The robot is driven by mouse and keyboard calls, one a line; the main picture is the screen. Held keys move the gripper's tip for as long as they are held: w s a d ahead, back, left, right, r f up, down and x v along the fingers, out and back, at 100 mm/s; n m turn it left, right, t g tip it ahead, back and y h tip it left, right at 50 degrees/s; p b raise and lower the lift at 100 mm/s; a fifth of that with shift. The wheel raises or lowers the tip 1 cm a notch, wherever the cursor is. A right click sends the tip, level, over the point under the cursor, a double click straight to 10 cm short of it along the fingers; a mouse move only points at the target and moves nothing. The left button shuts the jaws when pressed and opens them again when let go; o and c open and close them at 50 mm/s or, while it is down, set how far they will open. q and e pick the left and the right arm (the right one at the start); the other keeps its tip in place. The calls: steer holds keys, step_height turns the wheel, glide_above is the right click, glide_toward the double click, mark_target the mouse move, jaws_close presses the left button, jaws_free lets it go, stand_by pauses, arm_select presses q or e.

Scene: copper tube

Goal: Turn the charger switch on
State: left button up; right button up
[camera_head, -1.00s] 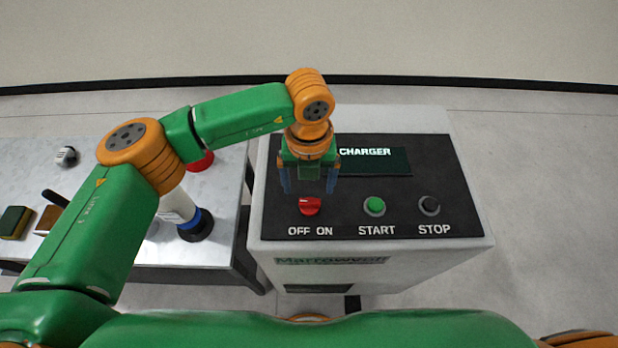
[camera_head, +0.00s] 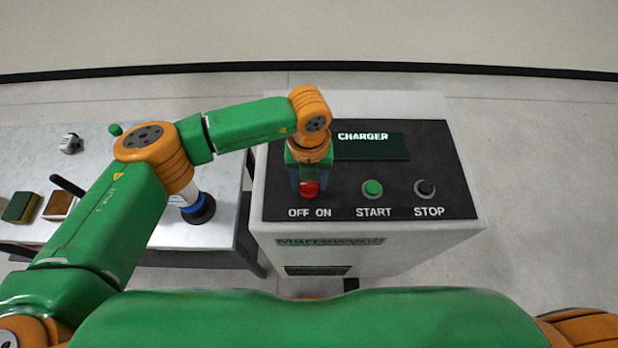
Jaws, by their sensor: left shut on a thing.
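The charger (camera_head: 330,240) is a light box with a black sloped panel and a "CHARGER" display (camera_head: 385,146). Its red rotary switch (camera_head: 309,188) sits above the "OFF ON" label at the panel's left. My left gripper (camera_head: 309,186) points down at the switch, with its fingers on either side of the red knob, shut on it. The gripper partly hides the knob, so I cannot tell which way it points. My right gripper is not in view; only a piece of orange arm shows at the bottom right.
A green START button (camera_head: 373,188) and a dark STOP button (camera_head: 425,188) sit right of the switch. A marble-topped table (camera_head: 100,150) stands left of the charger, holding a sponge (camera_head: 21,207), a wooden-looking block (camera_head: 60,205) and a white-and-blue item (camera_head: 199,207). Floor right of the charger is clear.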

arm_select(q)
steer(key=shift+f+m+b, duration=0.15)
steer(key=shift+m+b, duration=0.25)
steer(key=shift+b, duration=0.1)
steer(key=m+b, duration=0.6)
steer(key=b, duration=0.2)
steer(key=shift+f+m, duration=0.15)
steer(key=shift+m, duration=0.15)
steer(key=shift+m+b, duration=0.85)
steer(key=shift+m, duration=0.25)
steer(key=shift+r+m+b, duration=0.3)
steer(key=shift+m+b, duration=0.35)
steer(key=shift+m, duration=0.45)
steer(key=o, duration=1.4)
steer(key=shift+c, duration=0.2)
steer(key=shift+r, duration=0.1)
